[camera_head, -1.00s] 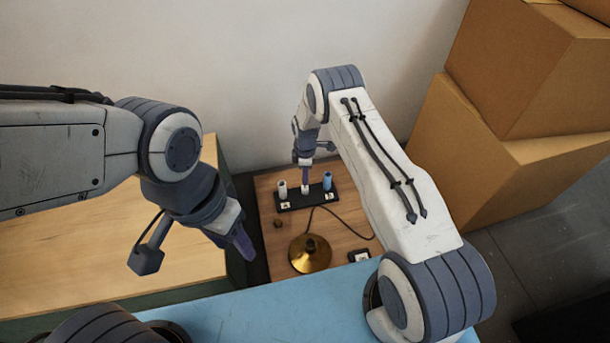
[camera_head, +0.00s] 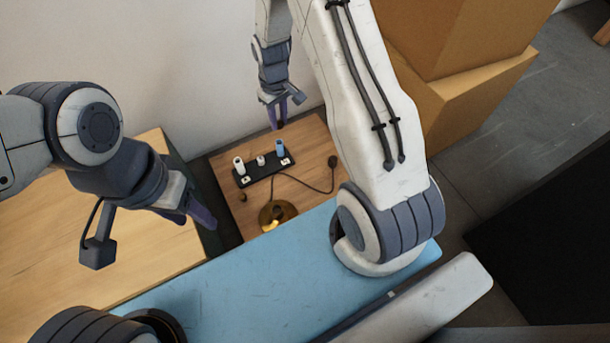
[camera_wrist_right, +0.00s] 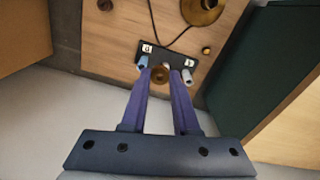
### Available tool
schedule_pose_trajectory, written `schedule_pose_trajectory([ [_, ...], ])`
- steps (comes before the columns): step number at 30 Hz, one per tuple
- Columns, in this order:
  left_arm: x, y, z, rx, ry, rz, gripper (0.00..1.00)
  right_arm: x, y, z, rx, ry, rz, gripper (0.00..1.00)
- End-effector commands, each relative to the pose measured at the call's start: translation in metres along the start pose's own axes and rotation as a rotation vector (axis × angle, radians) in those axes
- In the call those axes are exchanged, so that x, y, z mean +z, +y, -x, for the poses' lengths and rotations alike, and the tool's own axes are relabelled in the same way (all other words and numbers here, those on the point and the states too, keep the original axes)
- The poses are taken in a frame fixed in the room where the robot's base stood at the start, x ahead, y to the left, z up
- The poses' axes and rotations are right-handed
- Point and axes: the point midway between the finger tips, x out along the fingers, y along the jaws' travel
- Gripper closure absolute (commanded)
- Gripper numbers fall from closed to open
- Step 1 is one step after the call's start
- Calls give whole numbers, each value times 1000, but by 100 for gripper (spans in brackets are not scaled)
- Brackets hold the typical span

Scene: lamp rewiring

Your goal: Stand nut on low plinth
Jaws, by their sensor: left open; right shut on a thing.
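My right gripper (camera_head: 278,121) is shut on a small brown round piece, which I take to be the nut (camera_wrist_right: 159,75); it shows between the fingertips in the right wrist view. The gripper is raised above a black rack (camera_head: 251,175) on the wooden board. The rack carries a white post (camera_head: 238,165), a shorter pale middle post (camera_head: 261,160) and a blue post (camera_head: 280,148). The shorter one may be the low plinth; I cannot be sure. In the wrist view the nut partly covers the middle post. My left gripper (camera_head: 202,219) is open and empty, left of the board.
A brass lamp base (camera_head: 281,208) with a dark cord stands on the wooden board (camera_head: 225,208). A small dark knob (camera_head: 242,198) lies near the rack. A blue surface (camera_head: 235,270) is in front. Cardboard boxes (camera_head: 480,75) stand at the right.

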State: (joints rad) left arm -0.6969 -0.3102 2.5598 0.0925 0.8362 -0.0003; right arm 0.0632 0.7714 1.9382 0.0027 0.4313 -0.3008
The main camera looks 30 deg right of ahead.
Motion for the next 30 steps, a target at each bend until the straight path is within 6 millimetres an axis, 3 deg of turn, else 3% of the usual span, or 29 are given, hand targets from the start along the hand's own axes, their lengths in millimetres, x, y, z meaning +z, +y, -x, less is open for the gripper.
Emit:
schedule_pose_trajectory([
  [1, 0, 0, -5, 0, 0, 0, 50, 12, 9, -12, -2, -6, 24, 100],
  [8, 1, -1, -19, 0, -1, 0, 50, 41, 39, -56, -3, -5, 240, 100],
  [21, 3, -4, -54, 0, -1, 0, 50, 126, 92, -168, -4, -3, 871, 100],
  [25, 3, -4, -60, 0, 0, 0, 50, 144, 98, -187, -3, -3, 1002, 100],
  [30, 4, -5, -65, 0, 0, 0, 50, 152, 101, -199, 1, -2, 1091, 100],
])
